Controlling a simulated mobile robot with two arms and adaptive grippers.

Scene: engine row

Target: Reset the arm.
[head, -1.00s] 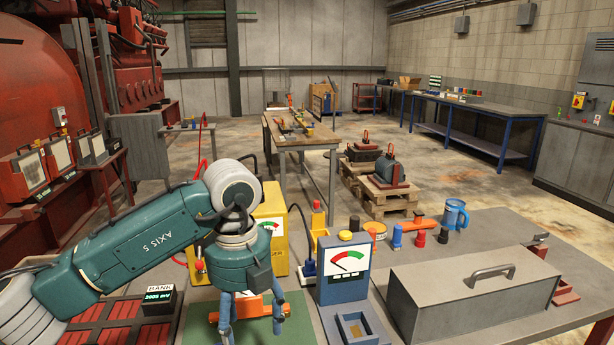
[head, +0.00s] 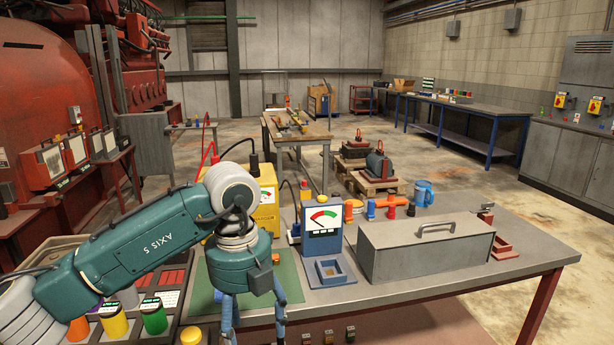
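My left arm (head: 150,242) comes in from the left of the head view, bent at a pale round joint, with its lower part hanging straight down. My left gripper (head: 254,315) points down over the near edge of the grey bench (head: 400,292), beside and partly over a green mat (head: 290,285). Its two blue fingers are spread apart, with nothing visible held between them. The fingertips are close to the picture's lower edge. My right arm and gripper are not in view.
A blue meter (head: 322,228) stands right of my gripper, with a grey lidded box (head: 425,248) beyond it. A yellow charger (head: 266,205) is behind my arm. A tray of coloured pots (head: 172,300) lies left.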

